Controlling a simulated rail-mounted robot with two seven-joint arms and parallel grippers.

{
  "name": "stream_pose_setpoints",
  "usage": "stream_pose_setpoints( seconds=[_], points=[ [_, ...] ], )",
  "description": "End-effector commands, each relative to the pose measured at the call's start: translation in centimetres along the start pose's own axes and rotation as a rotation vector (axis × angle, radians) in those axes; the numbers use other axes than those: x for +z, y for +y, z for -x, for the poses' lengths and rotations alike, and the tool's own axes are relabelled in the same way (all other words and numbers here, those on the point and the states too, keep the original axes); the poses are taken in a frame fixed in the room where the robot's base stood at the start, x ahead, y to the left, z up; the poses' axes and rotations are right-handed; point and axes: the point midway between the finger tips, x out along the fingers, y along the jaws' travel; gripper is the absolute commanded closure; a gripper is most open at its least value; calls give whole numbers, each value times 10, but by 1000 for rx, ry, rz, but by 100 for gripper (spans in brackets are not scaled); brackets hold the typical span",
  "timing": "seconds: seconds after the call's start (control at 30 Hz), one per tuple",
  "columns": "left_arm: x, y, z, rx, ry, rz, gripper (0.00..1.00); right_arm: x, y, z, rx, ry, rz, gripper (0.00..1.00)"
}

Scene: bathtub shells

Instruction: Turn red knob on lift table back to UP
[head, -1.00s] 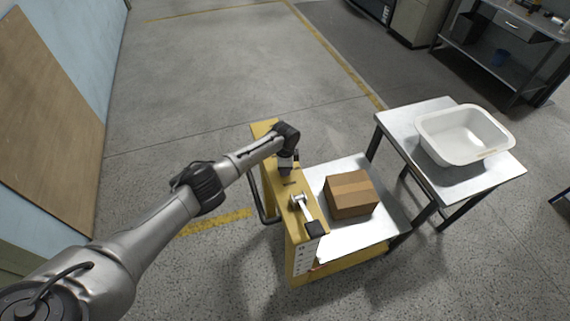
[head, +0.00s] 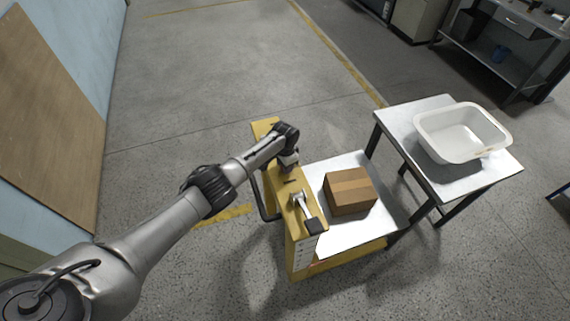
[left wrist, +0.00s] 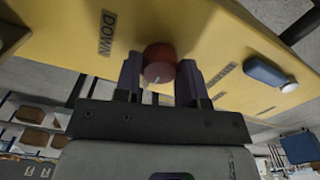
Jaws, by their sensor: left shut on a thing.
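The red knob (left wrist: 159,62) sits on the yellow panel of the lift table (head: 264,128), between the fingers of my left gripper (left wrist: 160,72). The fingers are shut on its sides. A small pale mark shows on the knob's face. The DOWN label (left wrist: 107,32) is left of the knob in the left wrist view. Another dark label (left wrist: 225,78) is to the right, too slanted to read. In the head view my left gripper (head: 290,168) points down at the yellow top, and the knob is hidden there. My right gripper is not in view.
A metal lever with a black end (head: 313,226) stands near the gripper. A blue part with a pale tip (left wrist: 268,72) is on the panel. A cardboard box (head: 349,190) rests on the lift platform. A white tub (head: 462,132) stands on a side table (head: 437,170).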

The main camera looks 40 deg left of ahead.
Motion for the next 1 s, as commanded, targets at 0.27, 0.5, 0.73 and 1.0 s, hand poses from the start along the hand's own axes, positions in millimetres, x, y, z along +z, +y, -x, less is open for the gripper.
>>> stream_pose_setpoints(
  seconds=[0.27,0.5,0.73,1.0],
  points=[
    [-2,0,2,2,3,5,86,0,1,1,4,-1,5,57],
    [-2,0,2,1,3,4,53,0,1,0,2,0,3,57],
    [-1,0,1,1,2,4,37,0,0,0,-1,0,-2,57],
    [0,0,6,0,1,3,37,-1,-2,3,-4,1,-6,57]
  ],
)
